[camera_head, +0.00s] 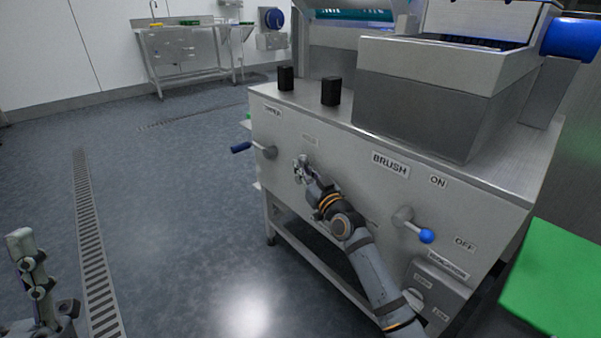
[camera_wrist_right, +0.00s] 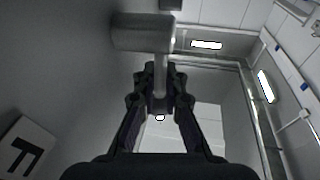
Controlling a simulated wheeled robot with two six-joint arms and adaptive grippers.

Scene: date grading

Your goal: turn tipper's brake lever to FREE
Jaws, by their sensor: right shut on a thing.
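The brake lever shows in the right wrist view as a grey cylindrical hub (camera_wrist_right: 143,33) with a thin bar (camera_wrist_right: 159,75) running down between the fingers. My right gripper (camera_wrist_right: 159,92) is shut on that bar. In the head view, my right gripper (camera_head: 301,170) is at the steel machine's front panel, below a small label (camera_head: 309,140) too blurred to read; it hides most of the lever there. My left gripper (camera_head: 22,245) is at the lower left, away from the machine; its jaw opening is unclear.
A blue-handled lever (camera_head: 241,147) juts out left of my right gripper, under a blurred label (camera_head: 272,109). A blue-knobbed lever (camera_head: 426,236) stands between the ON and OFF labels. Two black knobs (camera_head: 331,91) stand on top. Floor at left is clear.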

